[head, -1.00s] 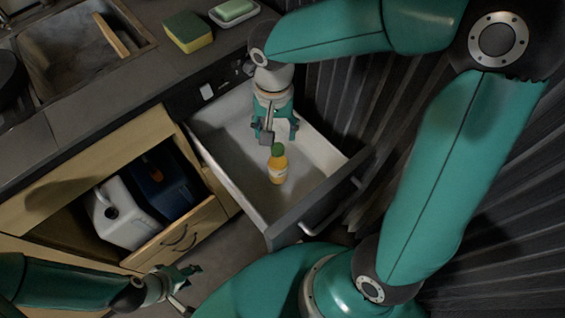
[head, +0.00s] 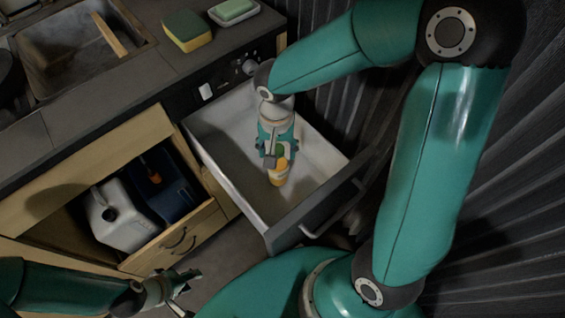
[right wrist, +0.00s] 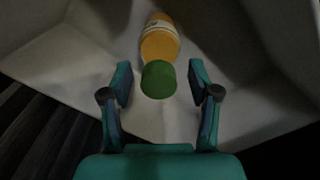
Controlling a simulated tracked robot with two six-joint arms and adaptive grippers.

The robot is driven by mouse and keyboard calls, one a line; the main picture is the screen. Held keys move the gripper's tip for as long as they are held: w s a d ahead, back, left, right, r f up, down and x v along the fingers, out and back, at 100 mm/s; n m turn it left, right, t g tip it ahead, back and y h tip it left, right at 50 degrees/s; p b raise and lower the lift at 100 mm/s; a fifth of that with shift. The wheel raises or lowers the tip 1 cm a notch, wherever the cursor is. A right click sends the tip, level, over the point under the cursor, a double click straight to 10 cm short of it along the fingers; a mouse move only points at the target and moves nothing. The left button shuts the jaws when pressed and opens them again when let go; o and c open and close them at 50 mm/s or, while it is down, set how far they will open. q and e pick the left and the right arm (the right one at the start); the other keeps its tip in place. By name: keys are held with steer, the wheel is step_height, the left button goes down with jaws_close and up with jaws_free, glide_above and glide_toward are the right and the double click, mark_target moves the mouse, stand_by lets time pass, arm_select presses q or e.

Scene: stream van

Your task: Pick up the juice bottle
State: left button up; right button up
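The juice bottle (head: 279,178), orange with a pale label, stands in the open white drawer (head: 237,174). In the right wrist view the bottle (right wrist: 160,42) shows its green cap (right wrist: 158,79) towards me. My right gripper (head: 277,160) is over the bottle's top and hides part of it in the head view. In the right wrist view its two fingers (right wrist: 160,88) are spread apart, one on each side of the cap, with gaps between. My left gripper (head: 186,284) is at the lower left, away from the drawer; its finger opening is too small to judge.
A lower cabinet beside the drawer holds a white jug (head: 120,212) and a dark blue container (head: 166,187). A sponge (head: 187,31) and a green soap in a dish (head: 233,11) lie on the counter, beside a sink (head: 75,50).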

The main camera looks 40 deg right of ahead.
jaws_close()
steer(key=shift+r, duration=0.1)
stand_by(0.3)
